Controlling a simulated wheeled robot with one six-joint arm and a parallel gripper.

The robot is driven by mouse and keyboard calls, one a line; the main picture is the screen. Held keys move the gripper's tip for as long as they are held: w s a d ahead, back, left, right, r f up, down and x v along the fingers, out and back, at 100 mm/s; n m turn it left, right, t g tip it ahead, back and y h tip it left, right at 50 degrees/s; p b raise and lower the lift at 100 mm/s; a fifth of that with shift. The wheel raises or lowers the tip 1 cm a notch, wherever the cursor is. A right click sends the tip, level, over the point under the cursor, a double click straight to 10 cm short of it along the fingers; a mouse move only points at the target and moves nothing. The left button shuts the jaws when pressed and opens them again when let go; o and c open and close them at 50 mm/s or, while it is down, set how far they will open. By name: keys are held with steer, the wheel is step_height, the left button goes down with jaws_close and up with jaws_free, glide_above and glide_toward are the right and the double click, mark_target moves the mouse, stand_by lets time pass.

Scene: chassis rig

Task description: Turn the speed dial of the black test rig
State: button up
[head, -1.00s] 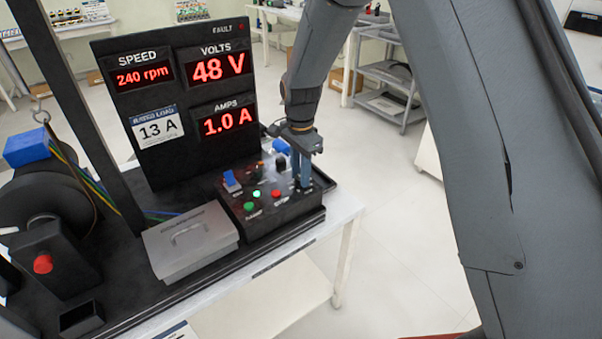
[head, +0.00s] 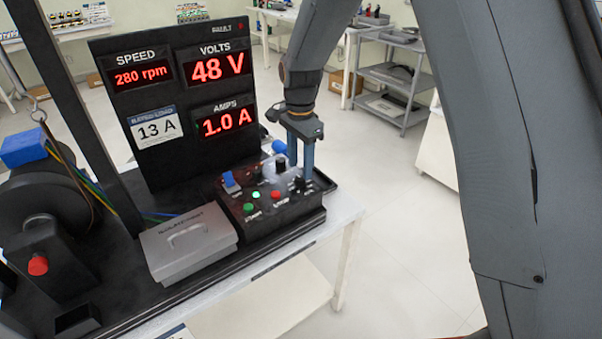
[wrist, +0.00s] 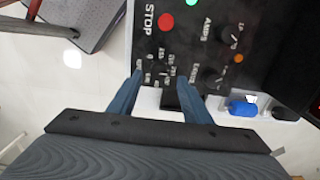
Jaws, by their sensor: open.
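The black test rig's control panel (head: 262,222) stands at the bench's right end. A small black dial (head: 299,184) is near its right edge, directly below my gripper (head: 300,172). In the wrist view, a dial ringed by small labels (wrist: 160,72) lies between the fingertips of my gripper (wrist: 160,76); its name is not readable. My gripper is open, its fingers pointing down and apart, with nothing held. The speed display (head: 139,75) reads 280 rpm.
A red STOP button (wrist: 166,22) and two larger black knobs (wrist: 214,76) (wrist: 229,36) are close by. A blue switch (head: 231,183) and green button (head: 249,209) are farther left. A grey lidded box (head: 189,242) sits left of the panel.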

mark_target(300, 177)
steer(key=shift+r+b, duration=0.45)
steer(key=shift+r, duration=1.6)
steer(key=shift+s+d, duration=0.1)
steer(key=shift+d, duration=0.15)
steer(key=s+d+n, duration=0.5)
steer(key=s+d, duration=0.5)
steer(key=shift+d+r+t, duration=0.15)
steer(key=shift+r+t, duration=0.05)
steer(key=shift+t, duration=0.2)
steer(key=s+d+n, duration=0.2)
steer(key=s, duration=0.2)
steer(key=s+d+f+n, duration=0.1)
steer(key=s+d+n, duration=0.1)
steer(key=s, duration=0.2)
steer(key=s+d+n, duration=0.2)
steer(key=s, duration=0.2)
steer(key=shift+s+d+f+t, duration=0.3)
steer(key=shift+s+d+f, duration=0.05)
steer(key=shift+s+d, duration=0.05)
steer(key=shift+c, duration=0.3)
